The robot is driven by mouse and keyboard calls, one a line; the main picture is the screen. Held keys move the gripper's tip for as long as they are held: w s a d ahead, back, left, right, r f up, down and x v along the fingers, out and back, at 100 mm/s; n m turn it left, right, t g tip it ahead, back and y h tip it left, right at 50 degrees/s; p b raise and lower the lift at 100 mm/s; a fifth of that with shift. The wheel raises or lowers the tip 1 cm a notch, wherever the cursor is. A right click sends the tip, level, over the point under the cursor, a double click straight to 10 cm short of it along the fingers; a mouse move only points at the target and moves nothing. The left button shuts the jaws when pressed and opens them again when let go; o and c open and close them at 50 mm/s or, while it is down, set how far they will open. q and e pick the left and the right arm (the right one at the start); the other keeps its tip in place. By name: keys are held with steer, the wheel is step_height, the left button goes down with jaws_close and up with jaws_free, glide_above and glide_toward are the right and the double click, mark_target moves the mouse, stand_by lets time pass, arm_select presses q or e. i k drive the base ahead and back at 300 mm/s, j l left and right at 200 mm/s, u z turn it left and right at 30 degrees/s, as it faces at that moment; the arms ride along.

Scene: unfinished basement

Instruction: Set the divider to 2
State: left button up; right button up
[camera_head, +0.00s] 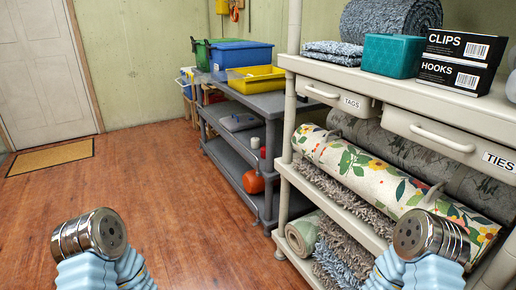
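I see no divider and no number marking in this view. A beige shelf unit (300,65) stands at the right, with a drawer labelled TAGS (325,95) and a drawer labelled TIES (445,140). Both drawers look shut, so their insides are hidden; the TIES drawer is cut off by the right edge. Parts of my two arms, with metal ends and pale blue sleeves, show at the bottom left and bottom right. No gripper fingers are in view on either arm.
On the shelf top are a teal box (391,56), a CLIPS box (466,46), a HOOKS box (449,74) and a rolled rug (385,18). A floral roll (375,178) lies below. A grey shelf (270,102) stands farther back.

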mark_target(267, 78)
steer(key=i+j+u, duration=0.1)
steer(key=u, duration=0.4)
steer(key=i+j+u, duration=0.1)
steer(key=u, duration=0.4)
steer(key=i+u, duration=0.15)
steer(key=u, duration=0.3)
steer(key=i, duration=2.5)
steer(key=i+j+z, duration=0.1)
steer(key=i+z, duration=0.2)
steer(key=i, duration=0.2)
steer(key=i+j+z, duration=0.35)
steer(key=i, duration=0.15)
steer(key=i+j+z, duration=0.3)
steer(key=i, duration=0.15)
